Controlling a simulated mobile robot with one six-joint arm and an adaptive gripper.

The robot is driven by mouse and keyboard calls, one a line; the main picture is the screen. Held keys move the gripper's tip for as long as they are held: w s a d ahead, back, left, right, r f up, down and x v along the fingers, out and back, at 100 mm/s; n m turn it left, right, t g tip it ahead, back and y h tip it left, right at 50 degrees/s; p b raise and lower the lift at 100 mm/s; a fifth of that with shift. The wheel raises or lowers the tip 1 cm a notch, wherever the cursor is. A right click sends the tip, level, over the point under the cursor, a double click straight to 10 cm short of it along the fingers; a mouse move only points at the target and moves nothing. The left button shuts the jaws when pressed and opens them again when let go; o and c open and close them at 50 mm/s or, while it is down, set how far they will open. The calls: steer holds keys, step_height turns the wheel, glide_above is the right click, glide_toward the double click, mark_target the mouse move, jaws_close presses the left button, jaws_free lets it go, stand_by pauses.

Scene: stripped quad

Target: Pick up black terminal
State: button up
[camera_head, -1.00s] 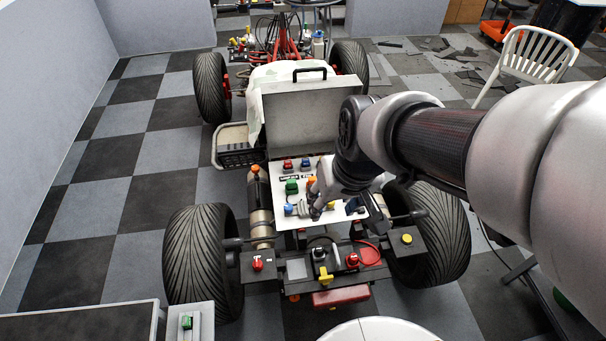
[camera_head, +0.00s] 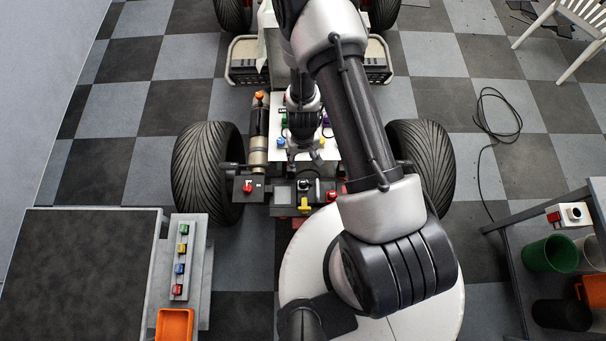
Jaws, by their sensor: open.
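A small dark block (camera_head: 304,185), which looks like the black terminal, sits on the dark front crossbar of the stripped quad. A yellow piece (camera_head: 304,204) is just in front of it. My gripper (camera_head: 304,157) points down over the front edge of the white panel (camera_head: 276,155), slightly behind the dark block. Its fingers are spread, with nothing seen between them. My arm covers part of the panel and the right end of the crossbar.
Red knobs (camera_head: 248,187) are on the crossbar, between two front tyres (camera_head: 207,172). Blue (camera_head: 281,142) and green pieces are on the panel. A rack of coloured blocks (camera_head: 183,255) and an orange bin (camera_head: 175,325) are at left.

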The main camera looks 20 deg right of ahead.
steer(key=b, duration=1.3)
glide_above(303, 182)
steer(key=f, duration=1.2)
steer(key=shift+w+d+f, duration=0.1)
steer(key=shift+w+f, duration=0.2)
steer(key=f+b, duration=0.1)
steer(key=b, duration=0.1)
steer(key=f+b, duration=0.4)
steer(key=shift+s+f, duration=0.15)
steer(key=shift+s, duration=0.15)
steer(key=shift+c, duration=0.2)
jaws_close()
